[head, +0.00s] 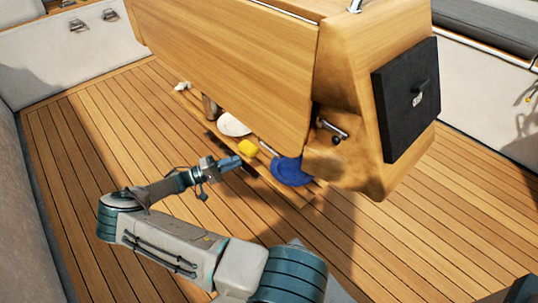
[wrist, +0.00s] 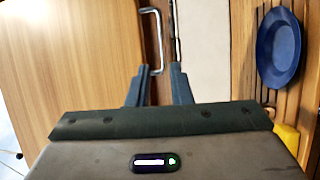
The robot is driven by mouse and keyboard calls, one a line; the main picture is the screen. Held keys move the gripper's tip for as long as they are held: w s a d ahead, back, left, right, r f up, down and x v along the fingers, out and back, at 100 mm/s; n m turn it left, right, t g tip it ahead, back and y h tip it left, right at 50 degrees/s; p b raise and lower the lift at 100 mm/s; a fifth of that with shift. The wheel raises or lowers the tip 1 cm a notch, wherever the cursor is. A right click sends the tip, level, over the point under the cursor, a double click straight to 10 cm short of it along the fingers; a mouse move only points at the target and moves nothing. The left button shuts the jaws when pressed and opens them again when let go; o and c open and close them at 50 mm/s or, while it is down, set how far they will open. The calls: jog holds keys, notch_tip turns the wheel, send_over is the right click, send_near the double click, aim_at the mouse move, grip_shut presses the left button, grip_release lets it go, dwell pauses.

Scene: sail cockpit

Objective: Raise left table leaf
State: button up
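The left table leaf (head: 230,65) is a broad wooden panel hanging down from the table top at a slant. In the wrist view the large wooden panel at left (wrist: 60,60) looks like this leaf. My gripper (head: 238,161) is below the leaf's lower edge. In the wrist view its two fingers (wrist: 158,85) are apart with nothing clamped between them. A bent metal rod or handle (wrist: 157,40) shows just beyond the fingertips, in line with the gap. I cannot tell whether it touches them. The leaf's underside is hidden in the head view.
A low wooden shelf (head: 300,197) under the table holds a blue plate (head: 290,172), a yellow item (head: 247,147) and a white plate (head: 233,125). The pedestal end carries a black panel (head: 405,90) and a metal lever (head: 333,129). Benches line the sides; the plank floor (head: 80,150) is clear at left.

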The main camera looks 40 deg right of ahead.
aim_at(269, 148)
jog(key=shift+t, duration=0.3)
jog(key=b+x, duration=0.2)
jog(key=x, duration=1.1)
jog(key=shift+d, duration=0.35)
grip_shut()
